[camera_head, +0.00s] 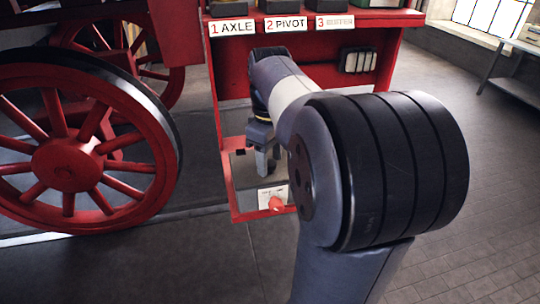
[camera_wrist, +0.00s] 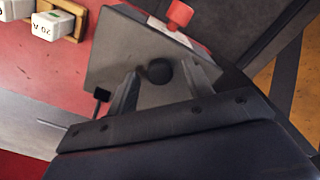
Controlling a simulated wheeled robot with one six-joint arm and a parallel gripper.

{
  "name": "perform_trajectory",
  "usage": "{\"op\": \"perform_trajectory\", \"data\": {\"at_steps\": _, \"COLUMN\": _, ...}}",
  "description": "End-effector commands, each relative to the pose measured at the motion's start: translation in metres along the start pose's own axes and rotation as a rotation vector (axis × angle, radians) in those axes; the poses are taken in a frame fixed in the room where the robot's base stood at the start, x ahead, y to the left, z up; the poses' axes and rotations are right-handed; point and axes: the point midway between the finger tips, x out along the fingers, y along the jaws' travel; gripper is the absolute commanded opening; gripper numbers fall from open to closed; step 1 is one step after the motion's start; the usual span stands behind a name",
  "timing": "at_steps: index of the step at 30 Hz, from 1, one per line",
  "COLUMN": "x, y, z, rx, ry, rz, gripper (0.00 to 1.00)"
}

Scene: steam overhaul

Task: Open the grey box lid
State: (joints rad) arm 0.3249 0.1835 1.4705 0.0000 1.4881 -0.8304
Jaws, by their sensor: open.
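The grey box lid (camera_wrist: 120,50) is a flat grey panel with a dark round knob (camera_wrist: 159,71). In the head view the lid (camera_head: 242,172) shows low in the red stand, partly hidden by my arm. My gripper (camera_wrist: 161,73) is open, with one finger on each side of the knob in the wrist view; I cannot tell whether the fingers touch it. In the head view my gripper (camera_head: 267,165) points down at the lid. The lid looks shut.
A red handle (camera_head: 276,203) sits beside the lid, near a white label. White fuse blocks (camera_head: 360,60) hang on the red stand (camera_head: 235,80). Above are bins labelled axle, pivot and a third. A large red-spoked wheel (camera_head: 70,165) stands left.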

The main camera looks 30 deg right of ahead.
Motion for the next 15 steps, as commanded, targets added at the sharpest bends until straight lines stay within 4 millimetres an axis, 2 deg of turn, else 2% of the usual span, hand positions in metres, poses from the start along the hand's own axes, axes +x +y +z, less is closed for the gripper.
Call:
{"op": "perform_trajectory", "data": {"at_steps": 3, "x": -0.0002, "y": 0.0001, "z": 0.0, "rx": 0.0, "ry": 0.0, "rz": 0.0, "gripper": 0.47}}
{"op": "perform_trajectory", "data": {"at_steps": 15, "x": -0.0005, "y": 0.0, "z": -0.0001, "rx": 0.0, "ry": 0.0, "rz": 0.0, "gripper": 0.14}}
